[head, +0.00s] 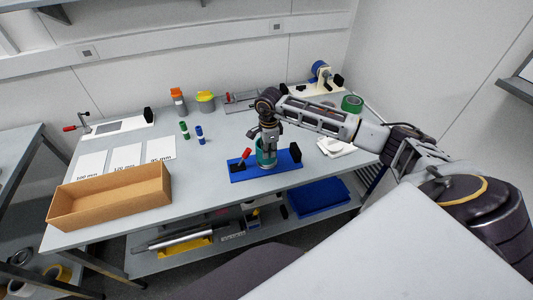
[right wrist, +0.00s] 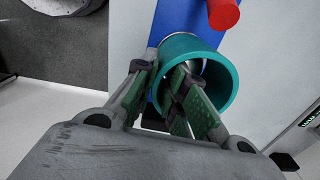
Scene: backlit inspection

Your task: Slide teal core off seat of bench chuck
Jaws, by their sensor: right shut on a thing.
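The teal core (head: 264,160) is an open tube standing at the blue bench chuck (head: 240,176) on the table. My right gripper (head: 267,143) is above it and shut on its wall. In the right wrist view the teal core (right wrist: 228,75) shows its open end, with one finger of my right gripper (right wrist: 160,76) outside the wall and the other inside the bore. The blue base (right wrist: 180,15) and a red clamp handle (right wrist: 223,12) show beyond it. The seat is mostly hidden; I cannot tell how far the core sits on it. My left gripper is out of view.
The chuck carries a red-handled clamp (head: 244,156) and a black block (head: 296,152). A cardboard tray (head: 110,198) lies at the table's front left beside labelled white sheets (head: 126,156). Small green and blue cylinders (head: 199,132) stand behind. Table left of the chuck is clear.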

